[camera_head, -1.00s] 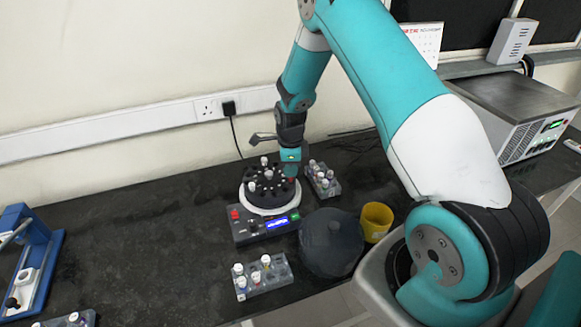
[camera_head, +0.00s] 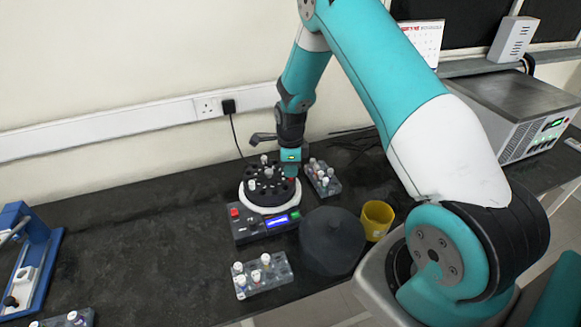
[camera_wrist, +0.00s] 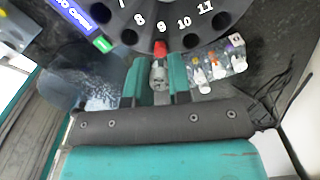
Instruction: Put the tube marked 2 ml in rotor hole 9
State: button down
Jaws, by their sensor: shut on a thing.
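My gripper (camera_wrist: 160,85) is shut on a tube (camera_wrist: 158,73) with a grey-white part between the teal fingers and a red part (camera_wrist: 160,48) pointing towards the rotor. Its volume mark cannot be read. The black rotor (camera_wrist: 160,8) shows numbers 8 to 11 in the wrist view. The red end lies just below number 9, over the spot of hole 9, which it hides. I cannot tell whether the end is inside the hole. In the head view my gripper (camera_head: 291,168) is at the right rim of the rotor (camera_head: 262,187).
A tube rack (camera_head: 323,190) stands close right of the rotor, and another (camera_head: 275,283) in front. A dark round lid (camera_head: 331,250) and a yellow cup (camera_head: 376,220) are at the front right. Several tubes stand in the rotor.

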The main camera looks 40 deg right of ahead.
jog(key=shift+f, duration=0.2)
jog(key=shift+f+b, duration=1)
jog(key=shift+f, duration=0.15)
jog(key=c, duration=0.6)
grip_release()
jog(key=shift+c, duration=0.2)
jog(key=shift+r+p, duration=2)
jog(key=shift+r, duration=1)
